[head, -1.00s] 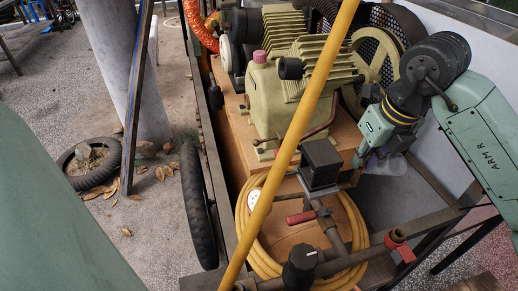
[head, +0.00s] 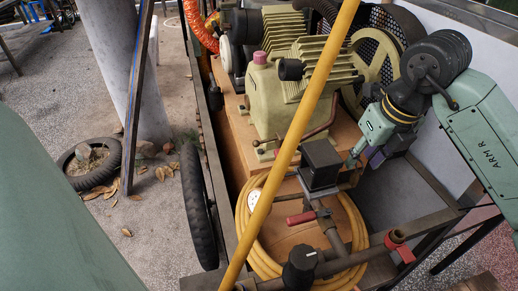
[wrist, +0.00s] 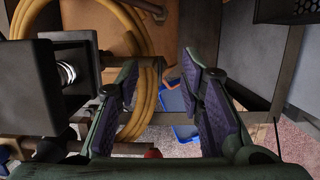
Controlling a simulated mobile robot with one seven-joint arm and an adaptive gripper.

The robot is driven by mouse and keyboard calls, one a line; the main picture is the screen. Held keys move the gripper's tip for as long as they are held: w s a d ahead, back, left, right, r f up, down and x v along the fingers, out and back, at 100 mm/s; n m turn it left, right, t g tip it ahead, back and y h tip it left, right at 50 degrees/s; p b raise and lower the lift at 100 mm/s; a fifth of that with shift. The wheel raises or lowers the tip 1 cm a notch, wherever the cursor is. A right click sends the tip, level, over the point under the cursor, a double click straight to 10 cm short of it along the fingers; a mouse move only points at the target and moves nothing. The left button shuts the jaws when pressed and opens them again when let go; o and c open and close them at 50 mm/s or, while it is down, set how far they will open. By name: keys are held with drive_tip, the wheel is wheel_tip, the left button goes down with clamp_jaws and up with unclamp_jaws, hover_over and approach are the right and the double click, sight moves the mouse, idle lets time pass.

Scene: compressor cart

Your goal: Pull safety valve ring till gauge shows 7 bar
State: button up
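My gripper (head: 362,158) is beside the black box (head: 320,163) on the pipework, to its right. In the wrist view my gripper (wrist: 158,62) has its two purple-padded fingers spread, with no object held between them. A thin brass-coloured fitting (wrist: 146,61) reaches from the black box (wrist: 33,88) side toward the gap near the left fingertip. I cannot make out a safety valve ring for certain. A small round white dial (head: 254,198), likely the gauge, is partly covered by the yellow pole; its reading is too small to tell.
The yellow pole (head: 292,140) slants across the cart in front. A coiled yellow hose (head: 246,232) lies around the pipes. A red-handled valve (head: 302,217), a black knob (head: 300,262) and the ribbed compressor (head: 283,95) are close by. Frame rails surround the arm.

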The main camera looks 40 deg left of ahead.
drive_tip(key=shift+r+p, duration=1.3)
drive_tip(key=shift+r, duration=1.55)
drive_tip(key=shift+f, duration=0.1)
